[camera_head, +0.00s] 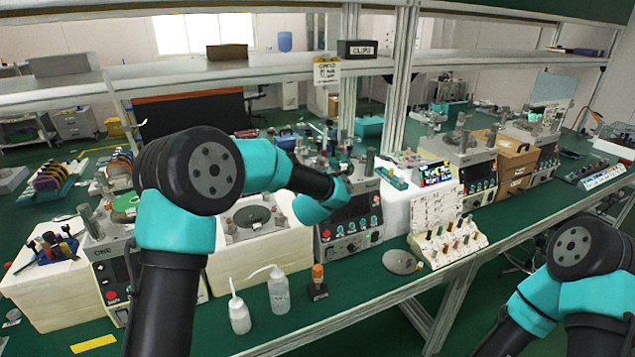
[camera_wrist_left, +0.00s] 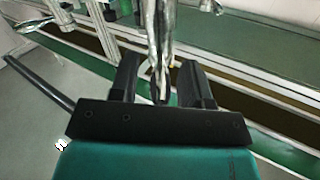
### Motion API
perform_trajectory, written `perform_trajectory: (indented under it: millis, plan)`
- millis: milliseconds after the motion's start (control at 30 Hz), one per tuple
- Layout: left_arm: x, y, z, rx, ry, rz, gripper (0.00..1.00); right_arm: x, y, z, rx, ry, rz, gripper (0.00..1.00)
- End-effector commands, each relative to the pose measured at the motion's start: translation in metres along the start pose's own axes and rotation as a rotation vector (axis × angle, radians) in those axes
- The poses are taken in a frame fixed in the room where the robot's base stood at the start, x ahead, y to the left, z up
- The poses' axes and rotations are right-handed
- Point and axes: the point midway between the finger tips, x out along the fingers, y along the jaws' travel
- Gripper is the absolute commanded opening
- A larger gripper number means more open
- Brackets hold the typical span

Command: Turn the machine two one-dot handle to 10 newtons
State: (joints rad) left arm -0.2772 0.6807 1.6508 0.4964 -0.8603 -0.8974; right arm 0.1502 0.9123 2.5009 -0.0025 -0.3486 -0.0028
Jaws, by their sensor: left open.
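The middle machine (camera_head: 348,240), a grey lapping unit with a dark front panel and several knobs, stands on the green bench; I take it as machine two, though its label is not readable. My left arm reaches across to its top, and the gripper end is largely hidden by my own wrist in the head view. In the left wrist view my left gripper (camera_wrist_left: 160,68) is open, with its two black fingers either side of a shiny metal upright (camera_wrist_left: 160,30) with a dark lower end. Any dot marks and the force reading cannot be made out. My right gripper is out of view.
A machine marked ONE (camera_head: 104,262) stands at left. Two white bottles (camera_head: 279,290) and an orange-capped bottle (camera_head: 318,282) stand on the front bench. A round grey disc (camera_head: 399,262) and a rack of coloured pegs (camera_head: 447,243) lie right of the middle machine.

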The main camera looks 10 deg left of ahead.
Motion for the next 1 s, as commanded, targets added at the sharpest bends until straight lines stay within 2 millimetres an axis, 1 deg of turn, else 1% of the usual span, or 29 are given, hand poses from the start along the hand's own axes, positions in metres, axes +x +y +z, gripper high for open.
perform_trajectory:
  millis: [167,267,467,800,900,1000]
  plan:
    - [-0.013,0.001,-0.001,0.001,0.0,0.001,0.43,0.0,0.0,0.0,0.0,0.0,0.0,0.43]
    - [-0.026,0.001,-0.001,0.001,0.0,0.002,0.43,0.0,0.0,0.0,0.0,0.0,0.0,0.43]
    - [-0.062,0.001,-0.001,0.001,0.0,0.003,0.43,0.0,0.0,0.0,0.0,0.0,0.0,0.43]
    - [-0.128,0.0,-0.001,0.0,0.001,0.002,0.43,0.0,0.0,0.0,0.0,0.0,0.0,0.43]
    - [-0.146,0.001,-0.001,0.001,0.001,0.002,0.43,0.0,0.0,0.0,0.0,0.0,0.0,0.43]
    - [-0.159,0.001,-0.001,0.0,0.0,0.001,0.43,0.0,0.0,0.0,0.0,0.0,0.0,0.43]
